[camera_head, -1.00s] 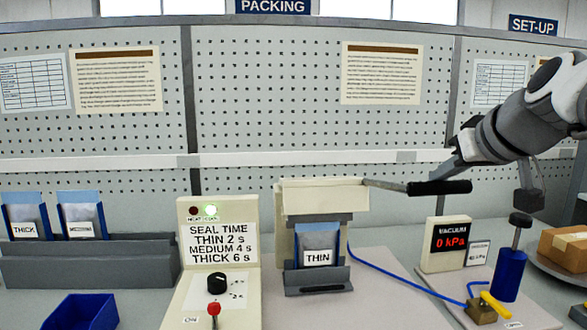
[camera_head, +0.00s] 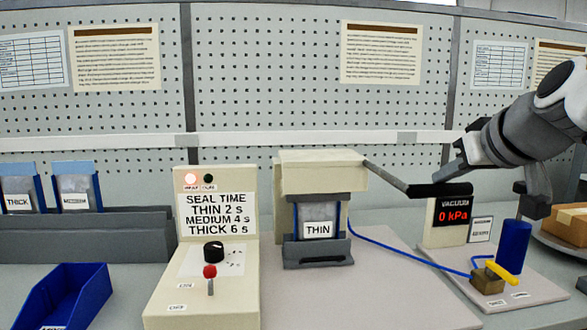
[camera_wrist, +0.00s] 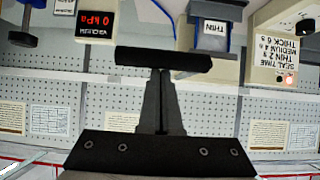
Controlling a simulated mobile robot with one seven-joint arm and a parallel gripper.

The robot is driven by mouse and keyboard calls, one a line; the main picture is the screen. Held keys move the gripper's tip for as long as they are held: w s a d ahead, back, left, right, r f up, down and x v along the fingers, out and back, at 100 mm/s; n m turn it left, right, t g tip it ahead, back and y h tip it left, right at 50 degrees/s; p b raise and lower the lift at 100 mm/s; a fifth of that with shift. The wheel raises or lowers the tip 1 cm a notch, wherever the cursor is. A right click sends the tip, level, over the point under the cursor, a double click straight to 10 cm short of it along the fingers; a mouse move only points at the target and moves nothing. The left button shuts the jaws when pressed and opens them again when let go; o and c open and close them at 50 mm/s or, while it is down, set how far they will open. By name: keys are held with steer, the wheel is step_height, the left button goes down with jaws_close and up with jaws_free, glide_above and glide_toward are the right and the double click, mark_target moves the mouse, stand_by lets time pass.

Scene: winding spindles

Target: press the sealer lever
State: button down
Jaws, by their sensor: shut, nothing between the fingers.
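The sealer (camera_head: 325,170) is a cream box with a pouch labelled THIN (camera_head: 318,222) upright in its front. Its lever runs from the box's right side down to a black handle (camera_head: 437,190). My gripper (camera_head: 452,172) comes in from the right, shut and empty, its tips just above the handle. In the wrist view the handle (camera_wrist: 163,60) lies as a black bar across the tips of my gripper (camera_wrist: 161,74); they appear to touch it. The control panel (camera_head: 217,215) has its left lamp lit, and its right lamp is dark.
A vacuum gauge (camera_head: 453,217) reading 0 kPa stands behind the handle. A blue cylinder (camera_head: 513,248) and a yellow-handled valve (camera_head: 492,277) are at right. A blue bin (camera_head: 70,297) and pouches in a rack (camera_head: 85,233) are at left. The mat before the sealer is clear.

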steer(key=shift+s+f+g, duration=0.1)
steer(key=shift+f+g, duration=0.2)
steer(key=shift+f, duration=0.85)
steer(key=r+p, duration=0.1)
steer(key=w+r+p, duration=0.1)
steer(key=r, duration=0.1)
steer(key=w+r+p, duration=0.1)
steer(key=r, duration=0.1)
steer(key=shift+w+r, duration=0.1)
steer(key=shift+r, duration=0.1)
steer(key=s+r+p, duration=0.2)
steer(key=s, duration=0.7)
steer(key=shift+s+r, duration=0.3)
steer(key=shift+d, duration=0.1)
steer(key=s+a+f+g, duration=0.25)
steer(key=a+f, duration=0.25)
steer(key=f, duration=0.3)
steer(key=s+a+f+g, duration=0.1)
steer(key=s+a+f, duration=0.25)
steer(key=f, duration=0.45)
steer(key=s+a+f+g, duration=0.25)
steer(key=a+f, duration=0.25)
steer(key=f, duration=0.3)
step_height(320, 180, up, 20)
steer(key=s+p, duration=0.1)
steer(key=p, duration=2)
steer(key=shift+r+t, duration=0.15)
steer(key=shift+t, duration=0.15)
